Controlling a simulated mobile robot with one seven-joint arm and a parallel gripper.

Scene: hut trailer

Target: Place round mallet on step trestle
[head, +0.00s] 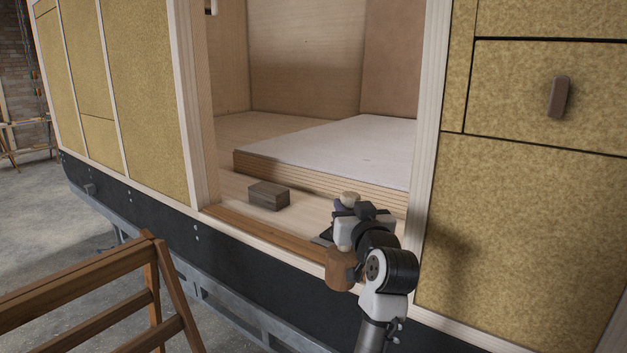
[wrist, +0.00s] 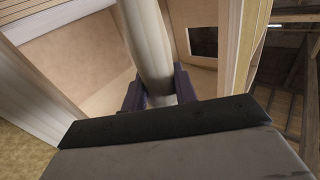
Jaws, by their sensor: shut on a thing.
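My gripper (head: 347,216) is at the trailer's doorway, right of centre in the head view. It is shut on the round mallet (head: 340,270), whose brown round head hangs below and whose pale handle end shows above. In the wrist view the pale handle (wrist: 150,45) runs between the two dark fingers of my gripper (wrist: 160,88); the mallet's head is hidden there. The step trestle (head: 75,283), of brown wood with a slatted top and slanted legs, stands at the lower left in the head view, well left of the mallet and apart from it.
A dark wooden block (head: 268,196) lies on the trailer floor inside the doorway. Behind it is a low platform with a white top (head: 330,148). Door posts (head: 428,120) flank the opening. Concrete floor (head: 95,228) shows beside the trailer, behind the trestle.

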